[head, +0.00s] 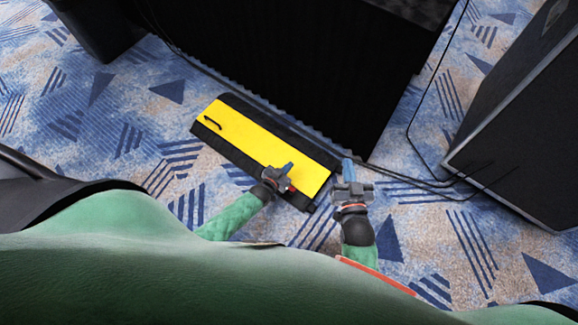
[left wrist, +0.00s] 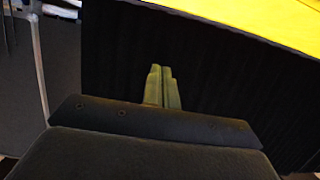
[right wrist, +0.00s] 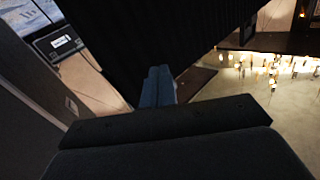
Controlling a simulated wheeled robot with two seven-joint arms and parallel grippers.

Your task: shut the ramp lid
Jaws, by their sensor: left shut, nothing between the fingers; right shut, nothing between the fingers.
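The ramp is a long black base (head: 304,202) on the carpet, with a yellow lid (head: 235,130) along it. The lid has a small black handle near its left end. Black strips show along both long sides of the lid; I cannot tell whether it lies fully flat. My left gripper (head: 289,168) is shut and empty, over the lid's right end in the head view. In the left wrist view, the lid's yellow edge (left wrist: 275,25) is at the upper right, apart from the fingers. My right gripper (head: 347,167) is shut and empty, just right of the ramp's right end.
A large black panel (head: 290,70) stands behind the ramp. A dark speaker-like box (head: 520,140) stands at the right. Black cables (head: 412,182) run across the floor between them. Patterned blue carpet (head: 130,140) is clear left of the ramp.

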